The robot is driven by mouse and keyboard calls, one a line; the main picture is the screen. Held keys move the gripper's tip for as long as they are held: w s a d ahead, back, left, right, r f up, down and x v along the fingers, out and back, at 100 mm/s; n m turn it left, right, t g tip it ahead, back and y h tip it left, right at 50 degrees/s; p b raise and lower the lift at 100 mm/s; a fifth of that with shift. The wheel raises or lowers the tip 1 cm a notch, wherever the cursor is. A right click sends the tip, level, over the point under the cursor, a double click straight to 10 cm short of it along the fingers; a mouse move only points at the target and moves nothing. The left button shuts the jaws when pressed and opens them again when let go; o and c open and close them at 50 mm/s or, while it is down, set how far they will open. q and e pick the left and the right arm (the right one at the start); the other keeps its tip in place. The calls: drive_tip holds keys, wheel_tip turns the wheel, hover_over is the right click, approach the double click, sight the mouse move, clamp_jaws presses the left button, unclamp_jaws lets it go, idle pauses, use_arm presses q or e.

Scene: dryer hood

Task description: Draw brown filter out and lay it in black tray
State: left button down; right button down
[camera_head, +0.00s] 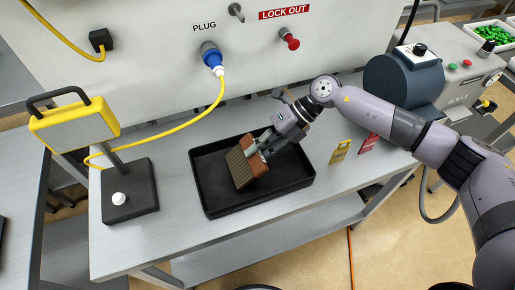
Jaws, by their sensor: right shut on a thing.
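The brown filter (241,168) is a ribbed brown block with a lighter front edge. It is tilted, at or just above the floor of the black tray (216,203); I cannot tell whether it touches the tray. My right gripper (258,150) is shut on the filter's upper right side, over the tray. The tray lies on the grey bench below the white panel, and its rest is empty. My left gripper is not in view.
A yellow lamp (75,125) on a black base stands left of the tray. A blue plug (212,58) with a yellow cable and a red lock-out knob (289,39) are on the panel. Yellow and red tags (340,152) lie right of the tray. A grey machine stands at the right.

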drive_tip(key=shift+f+b, duration=0.7)
drive_tip(key=shift+f, duration=0.2)
drive_tip(key=c, duration=1.4)
unclamp_jaws()
drive_tip(key=v, duration=1.2)
